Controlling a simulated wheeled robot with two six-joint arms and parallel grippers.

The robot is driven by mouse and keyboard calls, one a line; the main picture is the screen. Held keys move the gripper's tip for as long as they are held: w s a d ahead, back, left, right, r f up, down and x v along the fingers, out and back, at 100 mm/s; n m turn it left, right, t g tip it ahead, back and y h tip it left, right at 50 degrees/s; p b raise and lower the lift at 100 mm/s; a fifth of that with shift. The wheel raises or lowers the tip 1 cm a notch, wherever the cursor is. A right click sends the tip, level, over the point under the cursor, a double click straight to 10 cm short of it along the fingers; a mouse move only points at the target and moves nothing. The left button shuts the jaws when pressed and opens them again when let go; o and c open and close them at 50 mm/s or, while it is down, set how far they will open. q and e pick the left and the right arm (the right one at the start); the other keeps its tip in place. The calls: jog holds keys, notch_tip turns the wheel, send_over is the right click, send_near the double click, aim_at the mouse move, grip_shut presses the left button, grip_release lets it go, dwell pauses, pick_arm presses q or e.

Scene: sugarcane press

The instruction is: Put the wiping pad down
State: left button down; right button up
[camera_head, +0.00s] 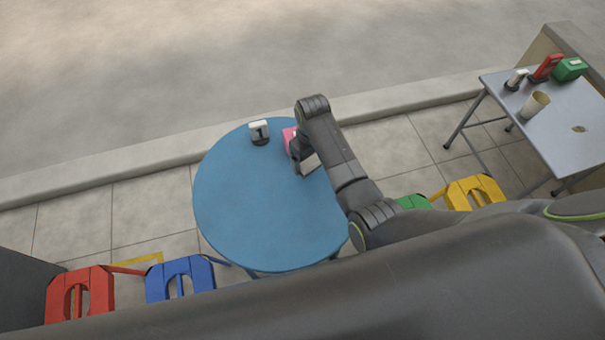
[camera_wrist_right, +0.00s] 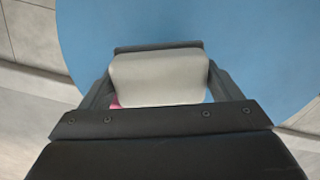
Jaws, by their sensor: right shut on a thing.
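My right gripper (camera_head: 300,155) is over the far right part of the round blue table (camera_head: 250,205). In the right wrist view, the gripper (camera_wrist_right: 157,85) is shut on a pale grey block, the wiping pad (camera_wrist_right: 158,78), which sits between its fingers. A pink patch (camera_head: 290,136) shows beside the gripper in the head view, and a sliver of pink shows under the pad in the wrist view. I cannot tell whether it is part of the pad or if the pad touches the table. My left gripper is not in view.
The rest of the tabletop is clear. Red (camera_head: 80,296), blue (camera_head: 180,281) and yellow (camera_head: 474,191) stools surround it. A grey side table (camera_head: 570,135) holds a cup (camera_head: 535,104).

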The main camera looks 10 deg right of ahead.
aim_at(310, 169)
notch_tip(310, 169, down, 6)
jog(key=shift+f+b, duration=0.15)
jog(key=shift+b, duration=0.75)
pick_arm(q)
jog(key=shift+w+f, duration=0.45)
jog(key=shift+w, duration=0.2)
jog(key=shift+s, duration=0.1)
pick_arm(e)
jog(key=shift+f, duration=0.1)
jog(key=o, duration=0.6)
jog(key=shift+f, duration=0.1)
jog(key=shift+o, duration=1.1)
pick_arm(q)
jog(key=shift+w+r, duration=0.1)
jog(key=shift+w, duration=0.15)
